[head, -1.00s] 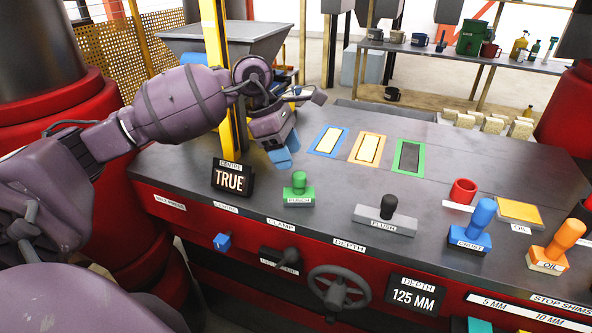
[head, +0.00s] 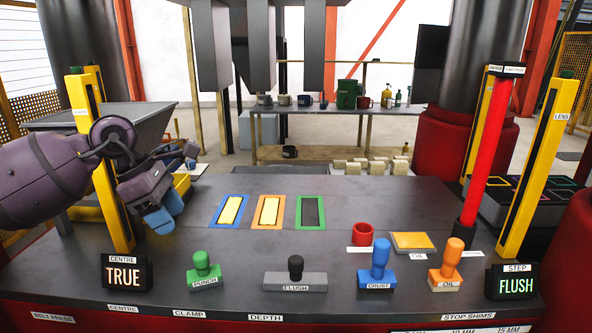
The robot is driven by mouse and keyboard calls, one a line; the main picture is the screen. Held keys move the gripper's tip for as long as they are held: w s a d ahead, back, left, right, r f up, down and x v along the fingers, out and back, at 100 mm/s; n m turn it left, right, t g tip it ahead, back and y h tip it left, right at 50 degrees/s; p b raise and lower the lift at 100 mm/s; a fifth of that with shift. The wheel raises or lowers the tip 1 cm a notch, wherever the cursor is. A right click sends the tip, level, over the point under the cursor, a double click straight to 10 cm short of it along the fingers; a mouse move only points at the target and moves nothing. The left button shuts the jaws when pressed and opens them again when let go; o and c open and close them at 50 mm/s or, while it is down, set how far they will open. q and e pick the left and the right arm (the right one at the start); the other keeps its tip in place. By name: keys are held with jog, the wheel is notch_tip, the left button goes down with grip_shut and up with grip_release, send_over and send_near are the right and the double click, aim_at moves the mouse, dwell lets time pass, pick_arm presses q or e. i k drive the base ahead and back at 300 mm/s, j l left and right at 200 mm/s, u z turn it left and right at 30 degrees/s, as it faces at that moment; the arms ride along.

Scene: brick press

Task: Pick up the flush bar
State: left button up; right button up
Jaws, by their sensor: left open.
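The flush bar (head: 306,282) is a grey block with a black knob on top, labelled FLUSH. It stands upright near the front edge of the dark press table, at the middle of the head view. My left gripper (head: 166,213), with blue fingertips, is open above the left part of the table. It is well to the left of the flush bar and farther back, with nothing seen between its fingers. My right gripper does not show.
A green punch stamp (head: 204,273) stands left of the bar; a blue crust stamp (head: 379,268) and an orange oil stamp (head: 446,270) stand right. Blue, orange and green framed slots lie behind. A red cup (head: 363,234) and a red post (head: 487,150) stand at right.

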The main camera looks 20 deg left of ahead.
aim_at(295, 280)
jog(key=k+l, duration=0.8)
jog(key=l, duration=0.1)
